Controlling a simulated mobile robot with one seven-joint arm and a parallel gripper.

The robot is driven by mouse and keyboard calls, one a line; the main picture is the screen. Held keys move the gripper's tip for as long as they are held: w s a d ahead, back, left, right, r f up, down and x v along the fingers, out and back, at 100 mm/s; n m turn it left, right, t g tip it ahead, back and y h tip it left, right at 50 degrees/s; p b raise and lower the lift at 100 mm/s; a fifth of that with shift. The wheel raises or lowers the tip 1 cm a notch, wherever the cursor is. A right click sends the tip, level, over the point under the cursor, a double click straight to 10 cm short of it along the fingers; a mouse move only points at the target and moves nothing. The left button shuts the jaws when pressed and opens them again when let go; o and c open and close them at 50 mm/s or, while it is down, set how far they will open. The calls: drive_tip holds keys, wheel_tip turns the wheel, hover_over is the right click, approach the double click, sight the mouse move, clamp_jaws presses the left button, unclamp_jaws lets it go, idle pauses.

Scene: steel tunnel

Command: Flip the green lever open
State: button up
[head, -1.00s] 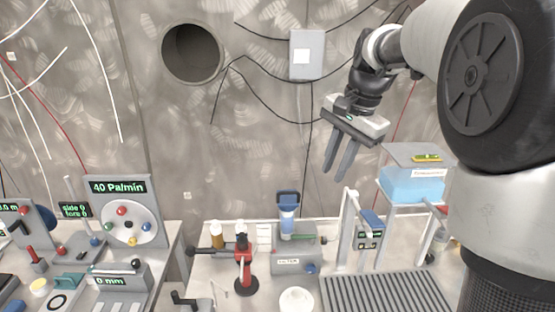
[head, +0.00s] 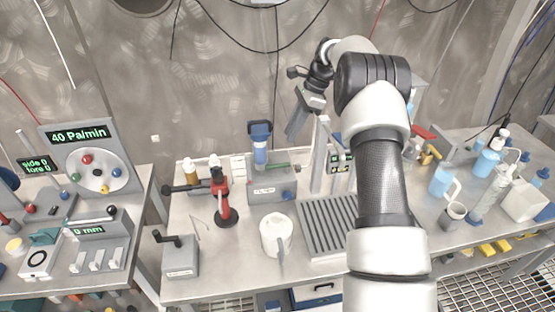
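A thin green lever (head: 281,166) lies roughly level along the top of a grey box (head: 272,191) on the middle bench. The box carries a blue-topped clear filter column (head: 260,145) at its left side. My gripper (head: 296,133) hangs in the air above and behind the box, up and to the right of the lever, with its fingers pointing down. The fingers look slightly apart, with nothing between them. It is not touching the lever.
A red stand (head: 224,205) is left of the box, and a white pot (head: 276,236) is in front. A ribbed grey tray (head: 325,226) and an upright grey post (head: 319,160) are to the right. My arm hides part of the bench's right side.

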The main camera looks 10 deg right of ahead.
sight(274, 165)
drive_tip(key=x, duration=1.2)
drive_tip(key=shift+f+p, duration=0.15)
drive_tip(key=shift+p, duration=0.2)
clamp_jaws()
